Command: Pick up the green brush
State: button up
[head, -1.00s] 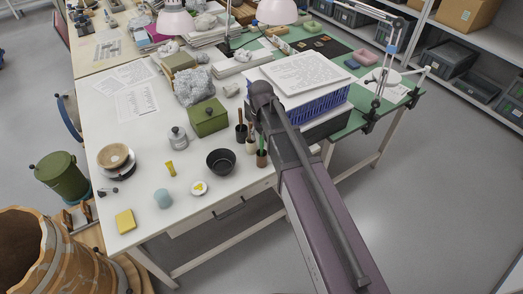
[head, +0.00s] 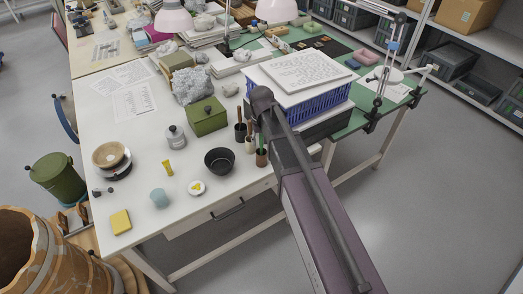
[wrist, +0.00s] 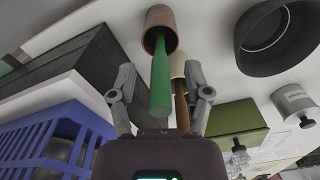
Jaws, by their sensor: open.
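The green brush (wrist: 161,82) stands handle out in a brown cup (wrist: 159,26); its lower end is hidden inside the cup. My gripper (wrist: 160,74) is open, with one finger on each side of the green handle in the wrist view. The handle appears to lie between the fingers, but I cannot tell whether either touches it. In the head view my arm hides the gripper.
A pale cup with a brown handle (wrist: 181,97) stands close beside the brush, near the right finger. A black bowl (head: 219,161), a green box (head: 207,118) and a blue crate (head: 318,102) are close by. The white table (head: 130,180) has clear patches at the left.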

jog(key=shift+f+b, duration=0.45)
jog(key=shift+f, duration=0.3)
grip_shut()
